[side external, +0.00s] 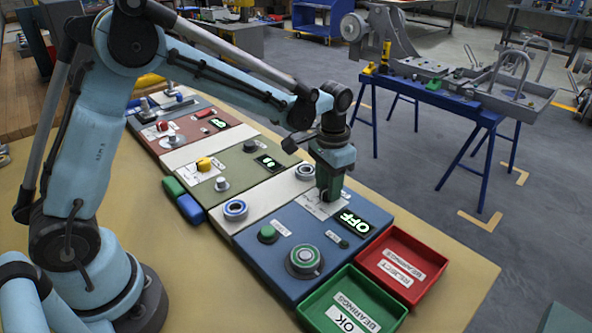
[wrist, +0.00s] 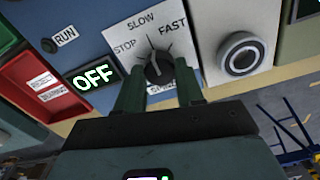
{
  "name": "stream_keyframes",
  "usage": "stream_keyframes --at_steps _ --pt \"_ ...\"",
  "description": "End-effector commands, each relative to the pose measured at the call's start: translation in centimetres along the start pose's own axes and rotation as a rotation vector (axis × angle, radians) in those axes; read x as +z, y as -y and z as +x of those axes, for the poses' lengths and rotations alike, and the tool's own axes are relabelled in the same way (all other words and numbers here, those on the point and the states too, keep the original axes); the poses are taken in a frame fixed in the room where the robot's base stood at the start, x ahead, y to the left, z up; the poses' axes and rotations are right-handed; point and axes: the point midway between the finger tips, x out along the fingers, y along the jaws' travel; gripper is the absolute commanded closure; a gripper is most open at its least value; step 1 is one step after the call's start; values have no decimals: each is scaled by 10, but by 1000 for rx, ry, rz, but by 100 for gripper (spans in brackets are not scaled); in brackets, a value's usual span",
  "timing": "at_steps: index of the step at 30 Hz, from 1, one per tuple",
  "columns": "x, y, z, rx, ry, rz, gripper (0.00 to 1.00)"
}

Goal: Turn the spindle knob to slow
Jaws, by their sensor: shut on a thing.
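The spindle knob (wrist: 158,68) is a dark round knob on a white dial plate (wrist: 202,88) marked STOP, SLOW and FAST, seen in the wrist view. My gripper (wrist: 158,84) has one green finger on each side of the knob and is shut on it. The knob's pointer is toward the top of the dial, near SLOW; its exact setting is hard to tell. In the side external view my gripper (side external: 328,192) points down over the dial plate (side external: 312,207) on the blue panel (side external: 262,252), hiding the knob. The display (side external: 352,221) beside it reads OFF.
A green button (side external: 267,233) and a round green-ringed control (side external: 304,259) sit on the blue panel. Red (side external: 436,259) and green (side external: 331,313) bearing trays stand at its near end. Green and red panels lie farther back in the row.

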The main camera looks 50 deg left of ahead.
Motion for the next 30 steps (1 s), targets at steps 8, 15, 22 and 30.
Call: stream_keyframes --at_steps 8,15,22,30 --pt "0 0 0 0 -1 -1 37" --pt "0 0 0 0 -1 -2 37" --pt "0 0 -15 0 -1 -2 37" --pt "0 0 -65 0 -1 -2 37"
